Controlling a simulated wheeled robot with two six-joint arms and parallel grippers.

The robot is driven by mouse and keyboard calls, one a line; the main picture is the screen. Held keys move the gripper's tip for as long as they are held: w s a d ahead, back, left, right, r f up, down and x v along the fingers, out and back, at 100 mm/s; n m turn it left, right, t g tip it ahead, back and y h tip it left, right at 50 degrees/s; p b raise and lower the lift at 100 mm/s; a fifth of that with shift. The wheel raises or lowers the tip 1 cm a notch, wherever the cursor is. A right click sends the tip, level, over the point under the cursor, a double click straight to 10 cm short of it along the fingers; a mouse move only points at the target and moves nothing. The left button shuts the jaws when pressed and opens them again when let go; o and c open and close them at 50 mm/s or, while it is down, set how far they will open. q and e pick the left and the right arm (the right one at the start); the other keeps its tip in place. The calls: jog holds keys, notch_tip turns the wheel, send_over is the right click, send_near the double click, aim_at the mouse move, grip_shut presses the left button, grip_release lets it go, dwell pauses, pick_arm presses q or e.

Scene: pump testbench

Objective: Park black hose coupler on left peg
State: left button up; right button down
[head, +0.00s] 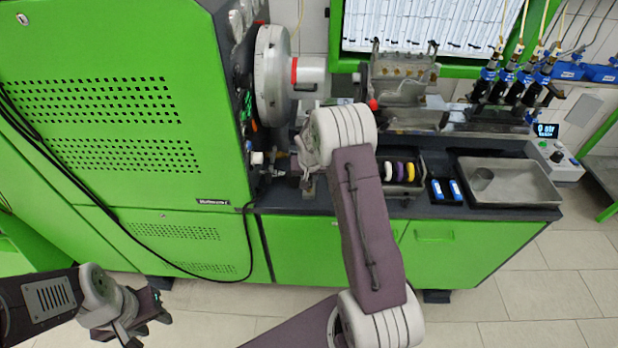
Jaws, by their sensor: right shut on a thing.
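My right gripper (300,156) is at the left end of the bench, beside the green cabinet's right edge. It is shut, and its fingers are largely hidden by my own wrist. The black hose (249,240) loops from the cabinet front up to the bench edge near this gripper. The black coupler at its end is not clearly visible; it appears to be in the jaws. Small fittings (257,158) stick out beside the gripper, but I cannot tell which is the left peg. My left gripper (150,318) is at the lower left, away from the bench, open and empty.
The green cabinet (110,190) fills the left. A round metal housing (274,75) stands above the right gripper. To the right are a box of coloured rings (399,188), blue-and-white items (447,191) and a metal tray (520,192). The floor in front is clear.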

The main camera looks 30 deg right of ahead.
jog(key=shift+f, duration=0.2)
jog(key=shift+f+b, duration=0.35)
jog(key=shift+b, duration=0.15)
jog(key=c, duration=1.2)
grip_release()
jog(key=shift+o, duration=0.2)
jog(key=o, duration=0.4)
jog(key=shift+r, duration=0.1)
